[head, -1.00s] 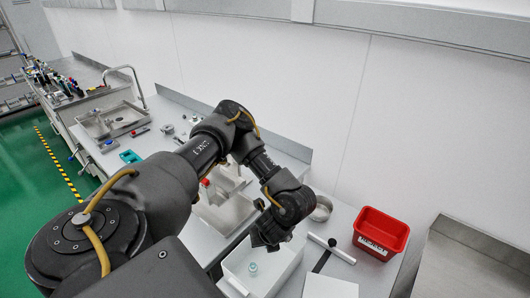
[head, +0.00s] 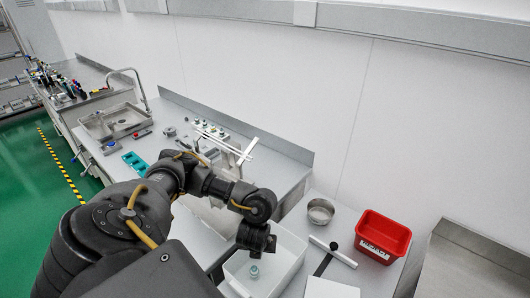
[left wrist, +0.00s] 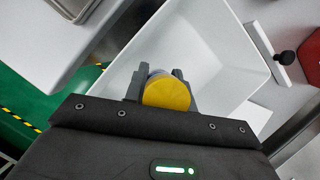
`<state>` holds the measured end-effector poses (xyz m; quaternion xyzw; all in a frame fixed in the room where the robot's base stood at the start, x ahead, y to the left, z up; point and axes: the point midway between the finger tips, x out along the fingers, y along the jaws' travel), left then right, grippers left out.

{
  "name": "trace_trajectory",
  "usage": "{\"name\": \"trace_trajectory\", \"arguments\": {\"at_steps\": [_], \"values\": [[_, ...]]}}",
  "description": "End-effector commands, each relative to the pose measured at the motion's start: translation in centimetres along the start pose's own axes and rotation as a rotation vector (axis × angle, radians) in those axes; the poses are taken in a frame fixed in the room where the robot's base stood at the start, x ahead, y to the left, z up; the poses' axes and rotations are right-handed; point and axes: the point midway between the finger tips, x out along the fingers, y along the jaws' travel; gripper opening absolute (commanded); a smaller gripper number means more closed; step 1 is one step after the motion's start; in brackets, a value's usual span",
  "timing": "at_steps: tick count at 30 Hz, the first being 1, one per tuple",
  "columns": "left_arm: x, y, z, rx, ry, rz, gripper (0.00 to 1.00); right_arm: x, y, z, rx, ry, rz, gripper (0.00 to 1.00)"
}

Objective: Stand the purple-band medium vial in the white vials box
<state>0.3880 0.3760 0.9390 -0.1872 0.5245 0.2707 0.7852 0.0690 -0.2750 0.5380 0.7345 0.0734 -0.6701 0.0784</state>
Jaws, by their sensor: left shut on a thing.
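My left gripper (left wrist: 160,92) is shut on a vial with a round yellow top (left wrist: 167,93), seen end-on in the left wrist view. No purple band shows from this angle. The white vials box (left wrist: 212,35) lies open beneath it. In the head view, my left gripper (head: 255,250) hangs over the white box (head: 291,250), pointing down. A small pale teal-and-white vial end (head: 254,271) shows just below it, inside the box outline. I cannot tell whether it touches the box floor. My right gripper is not in view.
A red labelled bin (head: 383,236) stands right of the box. A metal bowl (head: 320,210) is behind, and a black-knobbed tool (head: 327,254) lies between box and bin. A white rack (head: 225,140) and a sink (head: 117,119) are further back on the bench.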

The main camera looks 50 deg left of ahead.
Motion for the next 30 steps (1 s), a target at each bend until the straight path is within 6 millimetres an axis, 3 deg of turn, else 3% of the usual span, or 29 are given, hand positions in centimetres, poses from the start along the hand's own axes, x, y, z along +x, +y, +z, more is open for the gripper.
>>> {"name": "trace_trajectory", "arguments": {"at_steps": [3, 8, 16, 24, 30], "values": [[2.8, 0.1, -1.3, -0.001, 0.005, 0.002, 0.00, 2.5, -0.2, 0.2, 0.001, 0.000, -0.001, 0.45], [5.1, 0.1, -2.2, -0.002, 0.002, 0.002, 0.00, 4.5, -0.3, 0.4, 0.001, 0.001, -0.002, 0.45], [5.8, 0.1, -2.5, 0.000, 0.002, 0.001, 0.00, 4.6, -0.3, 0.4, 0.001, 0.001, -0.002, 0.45], [9.0, 0.2, -3.7, -0.002, 0.001, 0.002, 0.00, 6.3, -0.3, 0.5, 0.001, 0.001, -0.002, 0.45], [9.0, 0.1, -3.7, -0.001, 0.001, 0.001, 0.00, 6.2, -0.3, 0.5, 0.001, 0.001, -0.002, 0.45]]}}
